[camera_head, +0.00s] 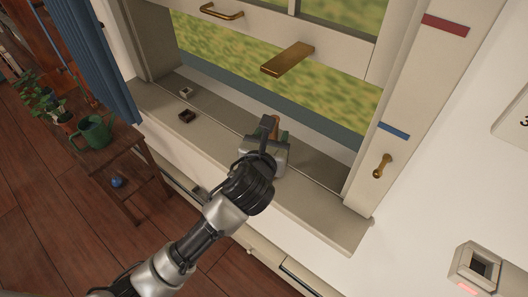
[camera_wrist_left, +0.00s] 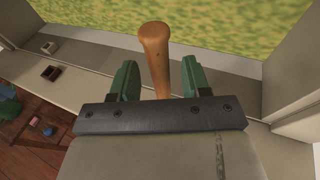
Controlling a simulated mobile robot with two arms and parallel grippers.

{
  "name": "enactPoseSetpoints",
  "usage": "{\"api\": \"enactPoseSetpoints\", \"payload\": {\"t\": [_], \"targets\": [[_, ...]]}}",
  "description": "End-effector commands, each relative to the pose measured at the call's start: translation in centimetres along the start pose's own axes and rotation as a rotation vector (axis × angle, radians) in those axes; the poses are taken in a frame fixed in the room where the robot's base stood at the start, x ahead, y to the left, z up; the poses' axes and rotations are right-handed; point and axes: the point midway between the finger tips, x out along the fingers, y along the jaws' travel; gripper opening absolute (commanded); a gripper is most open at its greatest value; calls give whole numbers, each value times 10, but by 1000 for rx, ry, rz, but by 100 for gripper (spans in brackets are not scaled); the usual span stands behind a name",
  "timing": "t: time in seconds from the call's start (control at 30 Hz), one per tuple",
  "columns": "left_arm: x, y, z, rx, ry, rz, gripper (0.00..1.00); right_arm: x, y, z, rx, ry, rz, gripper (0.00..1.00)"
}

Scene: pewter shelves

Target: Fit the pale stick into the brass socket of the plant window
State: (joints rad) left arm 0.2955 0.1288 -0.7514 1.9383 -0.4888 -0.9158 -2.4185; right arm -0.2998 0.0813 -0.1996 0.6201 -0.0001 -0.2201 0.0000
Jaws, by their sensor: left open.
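A wooden stick with a rounded knob end (camera_wrist_left: 157,45) stands up between the green fingers of my left gripper (camera_wrist_left: 160,72) in the left wrist view. It looks orange-brown rather than pale. The fingers are open, with a gap on both sides of it. In the head view the stick (camera_head: 275,122) and my left gripper (camera_head: 274,138) are over the window sill (camera_head: 225,140); the stick's lower end is hidden. A small dark brown square holder (camera_head: 187,116) and a whitish one (camera_head: 186,92) sit on the sill to the left. I cannot tell which is the brass socket. My right gripper is not in view.
A brass plate (camera_head: 288,58) juts from the raised window sash (camera_head: 330,45), above my gripper. A brass handle (camera_head: 382,165) is on the right frame post. A wooden plant stand (camera_head: 130,165) with a green watering can (camera_head: 95,132) stands at left. The sill between gripper and holders is clear.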

Motion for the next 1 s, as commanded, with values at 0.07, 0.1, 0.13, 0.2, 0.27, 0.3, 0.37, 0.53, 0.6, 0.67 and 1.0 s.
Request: {"api": "enactPoseSetpoints", "payload": {"t": [0.07,0.1,0.13,0.2,0.27,0.3,0.37,0.53,0.6,0.67,1.0], "targets": [[-17,0,0,0,-1,-2,47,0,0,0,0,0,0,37],[-26,0,0,1,-1,-2,47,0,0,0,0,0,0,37],[-33,0,0,0,-1,-2,47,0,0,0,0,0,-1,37],[-49,0,0,0,0,-2,47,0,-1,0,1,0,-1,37],[-61,0,0,0,-1,-2,47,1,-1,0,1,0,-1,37],[-69,0,0,0,0,-1,47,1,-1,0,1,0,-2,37],[-79,0,0,0,-1,-2,47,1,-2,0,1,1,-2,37],[-97,0,0,0,-1,-1,47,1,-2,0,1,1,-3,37],[-100,0,0,-1,0,0,47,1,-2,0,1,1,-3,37],[-102,0,0,-1,0,0,47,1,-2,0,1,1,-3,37],[-102,0,0,-1,-1,0,47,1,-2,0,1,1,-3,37]]}}
